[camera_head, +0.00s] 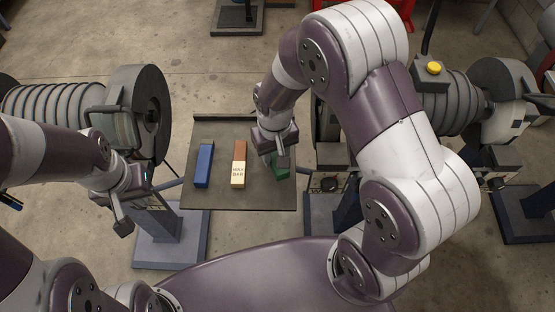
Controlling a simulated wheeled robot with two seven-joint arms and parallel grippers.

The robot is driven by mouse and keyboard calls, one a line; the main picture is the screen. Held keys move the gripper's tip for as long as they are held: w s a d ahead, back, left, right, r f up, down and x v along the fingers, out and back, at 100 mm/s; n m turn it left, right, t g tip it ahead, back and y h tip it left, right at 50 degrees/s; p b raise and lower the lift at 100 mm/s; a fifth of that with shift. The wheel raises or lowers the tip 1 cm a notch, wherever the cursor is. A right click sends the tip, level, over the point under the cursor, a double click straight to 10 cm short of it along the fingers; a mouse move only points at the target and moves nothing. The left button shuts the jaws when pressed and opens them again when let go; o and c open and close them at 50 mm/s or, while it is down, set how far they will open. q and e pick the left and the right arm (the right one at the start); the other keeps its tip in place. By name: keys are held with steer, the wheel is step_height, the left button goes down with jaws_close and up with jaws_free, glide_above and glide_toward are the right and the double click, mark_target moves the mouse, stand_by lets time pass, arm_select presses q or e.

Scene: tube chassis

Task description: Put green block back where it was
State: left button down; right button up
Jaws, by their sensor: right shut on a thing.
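The green block (281,174) is at the right side of the dark table, partly hidden by my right gripper. My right gripper (279,165) comes down over it and is shut on it. I cannot tell whether the block touches the table top. My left gripper (124,226) hangs left of the table, away from the blocks; its finger gap is too small to judge.
A brown block with a cream "WAX BAR" label (239,174) lies in the middle. Machines with round drums (150,113) flank the table on both sides.

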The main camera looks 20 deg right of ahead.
steer(key=f, duration=0.3)
steer(key=shift+s+d+f, duration=0.15)
steer(key=shift+d+f, duration=0.2)
steer(key=shift+f, duration=0.05)
steer(key=shift+a, duration=0.15)
steer(key=shift+f, duration=0.25)
steer(key=o, duration=1)
steer(key=shift+o, duration=0.2)
steer(key=shift+r, duration=0.1)
step_height(320, 180, up, 12)
steer(key=shift+r, duration=0.15)
